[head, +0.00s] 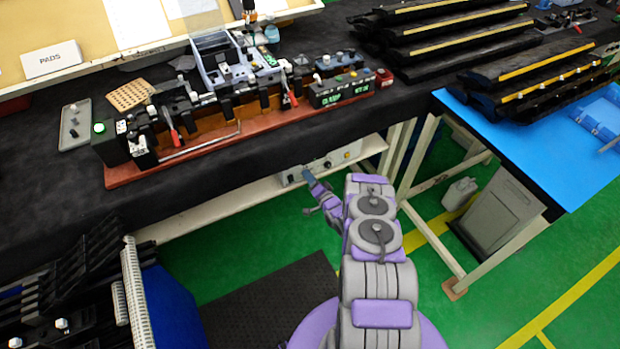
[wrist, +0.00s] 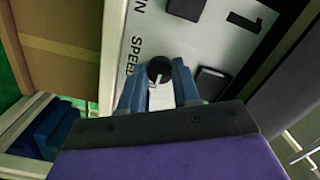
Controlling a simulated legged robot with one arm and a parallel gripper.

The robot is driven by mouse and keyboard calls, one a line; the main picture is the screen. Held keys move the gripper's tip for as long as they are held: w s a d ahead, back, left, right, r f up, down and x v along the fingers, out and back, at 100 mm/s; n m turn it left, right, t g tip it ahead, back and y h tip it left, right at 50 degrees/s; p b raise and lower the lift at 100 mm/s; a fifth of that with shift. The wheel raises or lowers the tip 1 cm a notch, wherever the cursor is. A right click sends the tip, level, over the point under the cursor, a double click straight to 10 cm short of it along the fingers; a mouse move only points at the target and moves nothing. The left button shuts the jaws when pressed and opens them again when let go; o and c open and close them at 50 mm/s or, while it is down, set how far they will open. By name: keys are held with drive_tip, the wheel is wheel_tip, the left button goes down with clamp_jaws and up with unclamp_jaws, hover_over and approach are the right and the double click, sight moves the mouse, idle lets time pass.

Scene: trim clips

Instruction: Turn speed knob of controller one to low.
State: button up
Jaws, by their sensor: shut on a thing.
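The controller marked 1 (wrist: 225,45) is a pale panel with the word SPEED printed beside a round black knob (wrist: 159,70) with a white pointer line. In the head view the controller (head: 347,156) sits on the shelf under the bench's front edge. My gripper (wrist: 159,88) reaches its face, with one blue finger on each side of the knob, shut on it. In the head view my gripper (head: 309,178) is at the controller's left end, and the knob there is too small to make out.
Two black switches (wrist: 211,82) sit on the panel right of and above the knob. A brown box-like surface (wrist: 60,45) is on the left in the wrist view. The bench (head: 60,190) with a clip fixture (head: 200,140) overhangs the shelf. Green floor (head: 240,260) lies below.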

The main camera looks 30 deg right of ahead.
drive_tip(key=n+p, duration=0.1)
drive_tip(key=n, duration=0.7)
drive_tip(key=n+h+p, duration=0.1)
drive_tip(key=n, duration=0.8)
drive_tip(key=shift+s+f+g+p, duration=0.15)
drive_tip(key=shift+g+p, duration=0.25)
idle(0.3)
drive_tip(key=o, duration=1.1)
drive_tip(key=shift+c, duration=0.2)
